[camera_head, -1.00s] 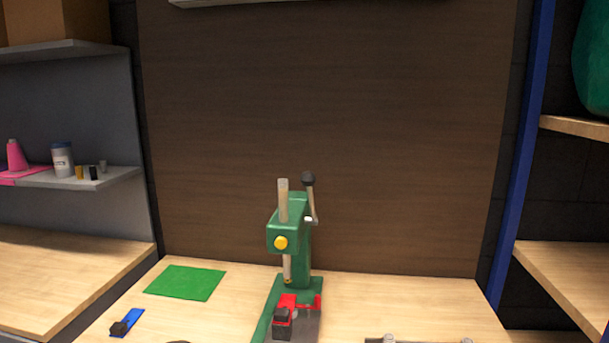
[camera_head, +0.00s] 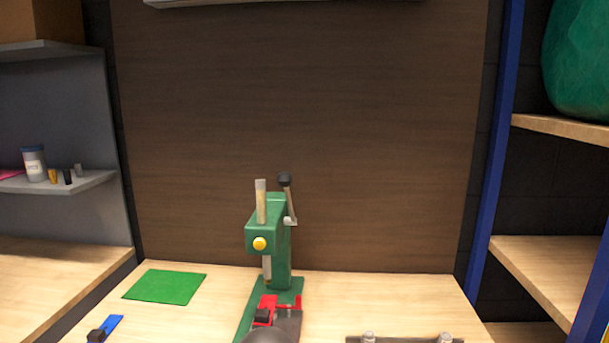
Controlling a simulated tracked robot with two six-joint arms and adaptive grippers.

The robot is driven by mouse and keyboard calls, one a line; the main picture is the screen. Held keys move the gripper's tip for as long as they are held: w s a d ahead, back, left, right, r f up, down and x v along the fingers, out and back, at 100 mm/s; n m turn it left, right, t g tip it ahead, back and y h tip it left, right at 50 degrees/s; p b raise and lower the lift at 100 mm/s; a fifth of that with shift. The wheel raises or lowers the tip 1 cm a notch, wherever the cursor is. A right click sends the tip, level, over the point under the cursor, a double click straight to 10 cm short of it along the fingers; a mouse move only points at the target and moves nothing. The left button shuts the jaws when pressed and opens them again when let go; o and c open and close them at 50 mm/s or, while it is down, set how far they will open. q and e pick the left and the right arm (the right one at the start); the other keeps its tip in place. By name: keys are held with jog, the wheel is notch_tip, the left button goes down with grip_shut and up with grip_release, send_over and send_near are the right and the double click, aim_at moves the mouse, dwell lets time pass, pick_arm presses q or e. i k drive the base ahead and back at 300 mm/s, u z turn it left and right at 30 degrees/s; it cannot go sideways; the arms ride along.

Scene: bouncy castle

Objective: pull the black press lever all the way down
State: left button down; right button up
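A green arbor press (camera_head: 270,238) stands on the wooden table, a little left of the picture's middle. Its lever (camera_head: 289,200) has a black ball knob (camera_head: 284,179) and a metal rod, and it points up on the press's right side. The pale ram (camera_head: 261,202) sticks up above the press head. A red fixture with a black block (camera_head: 263,315) sits on the press base. A dark rounded shape at the bottom edge partly covers the base; I cannot tell what it is. Neither of my grippers can be made out.
A green mat (camera_head: 165,287) and a blue item with a black knob (camera_head: 104,330) lie left of the press. A dark bar with metal knobs (camera_head: 405,340) is at the front right. Shelves stand on both sides.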

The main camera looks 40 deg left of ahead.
aim_at(284, 179)
jog(key=u, duration=0.1)
jog(key=k, duration=1.45)
jog(key=u, duration=0.55)
jog(key=i, duration=1)
jog(key=z, duration=0.05)
